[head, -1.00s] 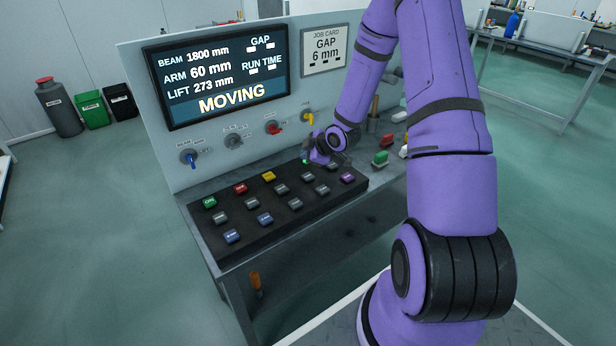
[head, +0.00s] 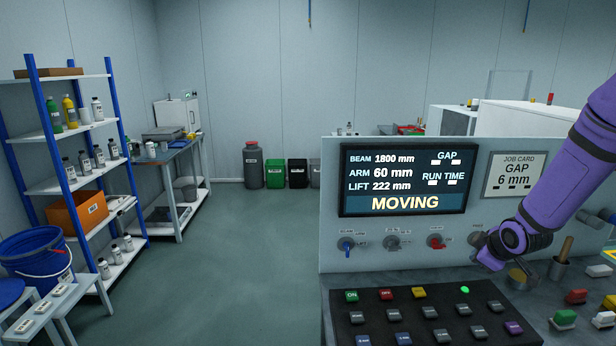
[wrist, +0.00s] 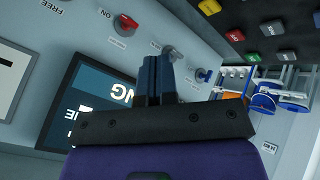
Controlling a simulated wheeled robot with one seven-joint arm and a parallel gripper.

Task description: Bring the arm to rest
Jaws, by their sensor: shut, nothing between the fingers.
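My purple arm (head: 571,165) reaches in from the right, in front of the panel fixture (head: 330,240). Its wrist is above the back right of the black button pad (head: 340,318), apart from the buttons. My gripper (wrist: 152,80) shows in the wrist view with its dark fingers together and nothing between them. In the head view its fingertips are not clearly visible. The display (head: 407,180) reads MOVING, with beam 1800 mm, arm 60 mm and lift 222 mm; its gap and run time fields show blank blocks. The job card (head: 514,175) reads gap 6 mm.
Blue, grey and red knobs (head: 437,242) stick out below the display. A shelf rack (head: 75,135) and bins (head: 275,173) stand left. The floor between is clear.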

